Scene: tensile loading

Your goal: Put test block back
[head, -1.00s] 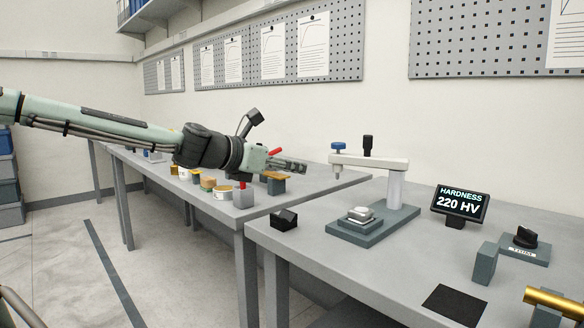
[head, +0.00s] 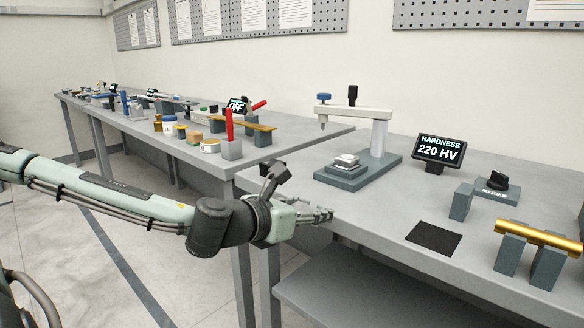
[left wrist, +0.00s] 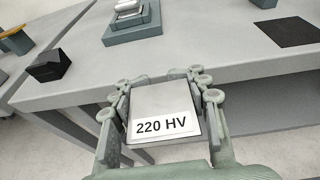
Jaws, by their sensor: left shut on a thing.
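My left gripper (head: 322,215) is at the front left edge of the near table, with its fingers pointing right in the head view. In the left wrist view, the left gripper (left wrist: 160,105) is shut on a flat silver test block (left wrist: 158,100) with a white "220 HV" label. The block lies between the fingers, label towards the camera. It cannot be made out in the head view. The hardness tester (head: 378,140) stands on the near table with a silver piece (head: 345,160) on its stepped stage. My right gripper is not in view.
A black angled box (left wrist: 49,65) sits near the table's left corner. A black mat (head: 434,237) lies flat and bare. A "220 HV" display (head: 438,150), a knob unit (head: 497,184) and a gold bar (head: 540,234) on grey supports are to the right. The far table (head: 300,140) is cluttered.

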